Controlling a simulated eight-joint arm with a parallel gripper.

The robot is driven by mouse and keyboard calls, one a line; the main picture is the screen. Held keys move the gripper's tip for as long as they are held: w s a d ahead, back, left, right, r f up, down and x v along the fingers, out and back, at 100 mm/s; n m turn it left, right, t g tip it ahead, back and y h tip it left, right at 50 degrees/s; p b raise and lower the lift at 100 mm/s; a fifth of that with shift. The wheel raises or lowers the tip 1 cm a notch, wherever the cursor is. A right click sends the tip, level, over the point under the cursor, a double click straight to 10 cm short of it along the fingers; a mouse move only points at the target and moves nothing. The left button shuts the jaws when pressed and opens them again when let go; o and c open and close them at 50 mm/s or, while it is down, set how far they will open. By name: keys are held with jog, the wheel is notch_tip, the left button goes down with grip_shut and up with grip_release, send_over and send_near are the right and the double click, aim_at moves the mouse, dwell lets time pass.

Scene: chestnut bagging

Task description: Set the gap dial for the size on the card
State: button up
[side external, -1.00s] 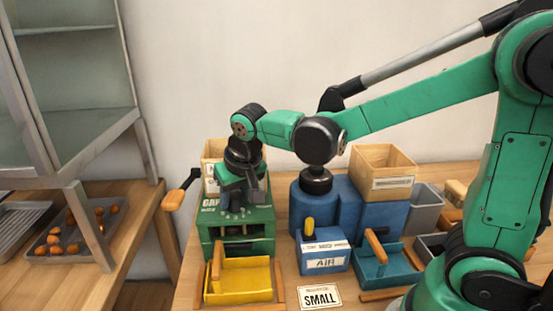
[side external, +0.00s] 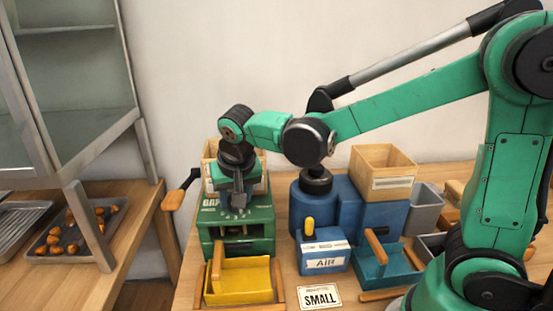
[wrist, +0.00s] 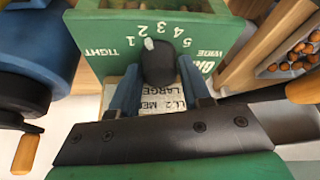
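The green gap dial machine (side external: 262,213) stands at the left of the table. In the wrist view, its dial face (wrist: 112,38) is numbered 1 to 5, from TIGHT to WIDE. The black knob (wrist: 158,66) has a white pointer that points at about 2. My gripper (wrist: 158,75) has one blue finger on each side of the knob; whether they press on it is unclear. It also shows at the dial in the side view (side external: 238,204). The card (side external: 320,298) reads SMALL. A partly hidden label (wrist: 160,100) below the knob shows a 2, MED and LARGE.
A yellow tray (side external: 238,281) is in front of the machine. The blue AIR box (side external: 324,263) with a yellow lever and a teal tray (side external: 388,268) stand to the right. A wooden crank handle (side external: 174,200) sticks out at the left.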

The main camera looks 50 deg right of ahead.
jog(key=shift+o, duration=0.3)
jog(key=shift+v, duration=2.8)
jog(key=s+d+f+n+t+y, duration=0.2)
jog(key=s+d+f+n+t, duration=0.1)
jog(key=s+n, duration=0.3)
jog(key=shift+s, duration=0.85)
